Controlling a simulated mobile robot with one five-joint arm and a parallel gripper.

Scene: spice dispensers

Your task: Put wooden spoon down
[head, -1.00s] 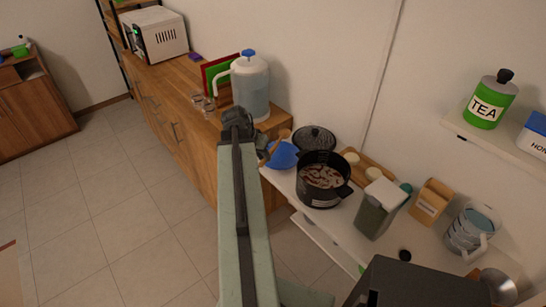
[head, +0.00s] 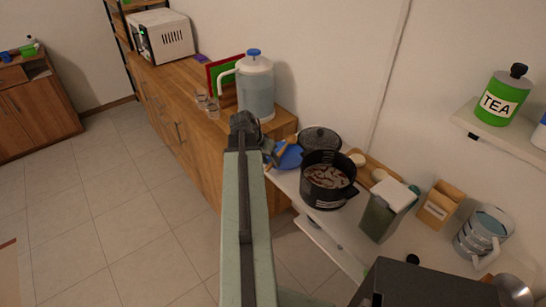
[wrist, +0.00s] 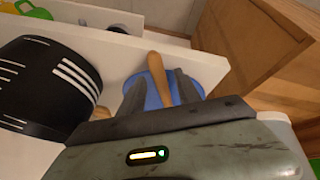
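The wooden spoon (wrist: 158,78) shows in the wrist view as a brown handle over a blue dish (wrist: 166,92). My gripper (wrist: 162,84) has its two dark fingers apart, one on each side of the handle, with blue showing between handle and fingers. The spoon's lower part is hidden by my gripper. In the head view my gripper (head: 266,148) is beside the blue dish (head: 290,157) at the left end of the white counter. The spoon (head: 281,146) is small there and partly hidden.
A black pot (head: 326,190) stands right of the blue dish, with a dark lid (head: 319,139) behind it. A grey-green container (head: 384,218) and a wooden box (head: 438,206) are further right. A wooden cabinet (head: 200,130) with a water dispenser (head: 256,90) lies left.

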